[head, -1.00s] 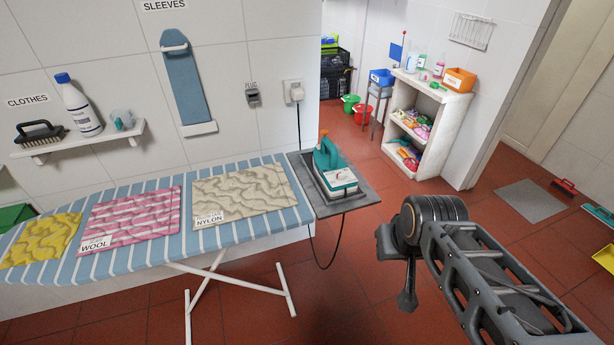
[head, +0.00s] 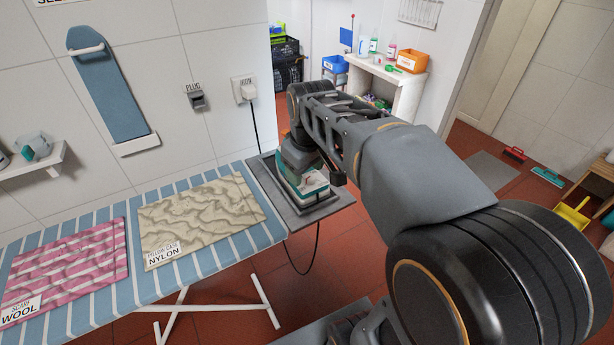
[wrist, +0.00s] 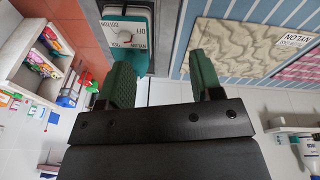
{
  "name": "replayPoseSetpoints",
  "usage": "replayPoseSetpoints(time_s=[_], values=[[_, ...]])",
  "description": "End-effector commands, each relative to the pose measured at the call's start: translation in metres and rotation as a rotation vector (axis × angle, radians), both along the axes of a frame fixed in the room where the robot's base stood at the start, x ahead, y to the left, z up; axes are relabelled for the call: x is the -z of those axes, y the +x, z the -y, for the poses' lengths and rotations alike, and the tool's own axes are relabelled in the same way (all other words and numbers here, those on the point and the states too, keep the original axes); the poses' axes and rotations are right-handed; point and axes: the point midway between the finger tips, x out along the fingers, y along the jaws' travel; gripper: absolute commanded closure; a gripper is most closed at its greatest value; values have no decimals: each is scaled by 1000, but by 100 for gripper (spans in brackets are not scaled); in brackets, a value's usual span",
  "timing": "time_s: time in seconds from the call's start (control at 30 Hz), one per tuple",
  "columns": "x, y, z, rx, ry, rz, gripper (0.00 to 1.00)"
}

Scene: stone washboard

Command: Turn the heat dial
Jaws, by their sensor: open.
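The iron (head: 304,186), teal and white, rests on the grey stand at the right end of the ironing board. In the wrist view, the iron's white panel (wrist: 124,24) carries the words OFF, COTTON and NYLON around a small round heat dial (wrist: 129,38). My gripper (wrist: 160,70) is open with nothing between its green fingers. The left finger in that view is close to the panel's lower edge; I cannot tell if it touches.
The grey stand (head: 273,200) holds the iron. A nylon cloth (head: 195,215) and a pink wool cloth (head: 65,272) lie on the striped board (head: 262,237). A cord runs from the wall plug (head: 246,90). A white shelf unit (head: 405,96) stands behind.

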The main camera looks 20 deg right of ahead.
Motion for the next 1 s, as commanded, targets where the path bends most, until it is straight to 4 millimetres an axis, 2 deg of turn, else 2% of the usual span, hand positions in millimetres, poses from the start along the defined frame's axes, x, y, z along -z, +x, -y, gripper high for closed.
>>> replayPoseSetpoints(time_s=[0.03,0.2,0.4,0.67,1.0], values=[[4,22,7,-65,-11,-30,41],[3,75,29,-295,-36,-114,41],[10,113,55,-474,-38,-175,41],[27,127,69,-555,-34,-201,41],[90,126,69,-555,-32,-204,41]])
